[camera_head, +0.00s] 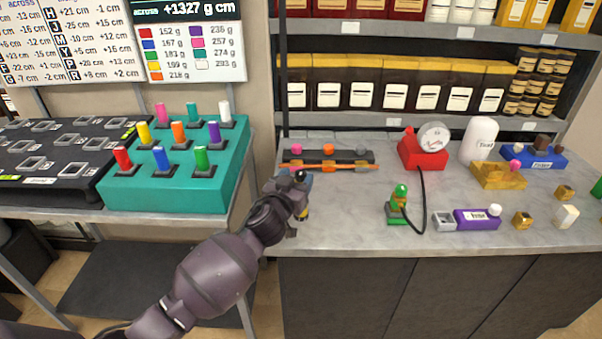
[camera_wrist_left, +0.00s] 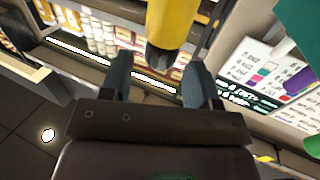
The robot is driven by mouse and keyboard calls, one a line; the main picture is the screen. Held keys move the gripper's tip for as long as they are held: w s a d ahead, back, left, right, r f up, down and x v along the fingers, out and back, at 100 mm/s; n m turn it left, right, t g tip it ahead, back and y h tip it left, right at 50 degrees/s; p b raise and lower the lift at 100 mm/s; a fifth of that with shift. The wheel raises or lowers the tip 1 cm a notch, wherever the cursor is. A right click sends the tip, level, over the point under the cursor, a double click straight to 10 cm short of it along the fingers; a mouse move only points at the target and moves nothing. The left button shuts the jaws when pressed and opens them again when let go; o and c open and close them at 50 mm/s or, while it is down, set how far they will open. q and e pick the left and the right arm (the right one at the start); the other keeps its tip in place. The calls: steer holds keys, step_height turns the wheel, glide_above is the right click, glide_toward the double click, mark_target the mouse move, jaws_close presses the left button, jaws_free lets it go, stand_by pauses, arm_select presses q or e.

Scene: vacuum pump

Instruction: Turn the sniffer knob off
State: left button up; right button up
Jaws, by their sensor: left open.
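My left gripper (camera_head: 300,190) is at the left end of the grey counter, in front of the bar with pink, orange and grey knobs. In the left wrist view its two fingers (camera_wrist_left: 158,80) stand apart. A yellow cylindrical part (camera_wrist_left: 172,22) with a dark end shows just beyond the gap between them, and I cannot tell whether they touch it. A bit of yellow and blue shows by the gripper in the head view, mostly hidden by it. No label that I can read names the sniffer, so I cannot tell which knob is its knob. My right gripper is not in view.
The counter (camera_head: 345,225) holds a red block with a gauge (camera_head: 424,152), hosed to a green fitting (camera_head: 397,212), a purple block (camera_head: 475,220), a yellow block (camera_head: 498,178) and a blue block (camera_head: 548,158). A teal rack (camera_head: 180,195) with coloured pegs stands left. Shelves rise behind.

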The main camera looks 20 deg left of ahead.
arm_select(q)
steer(key=shift+w+d, duration=0.1)
steer(key=shift+w, duration=1.35)
steer(key=c, duration=0.9)
steer(key=shift+m+h+p, duration=0.3)
steer(key=shift+h, duration=0.2)
steer(key=shift+c, duration=0.2)
steer(key=o, duration=0.9)
steer(key=shift+o, duration=0.2)
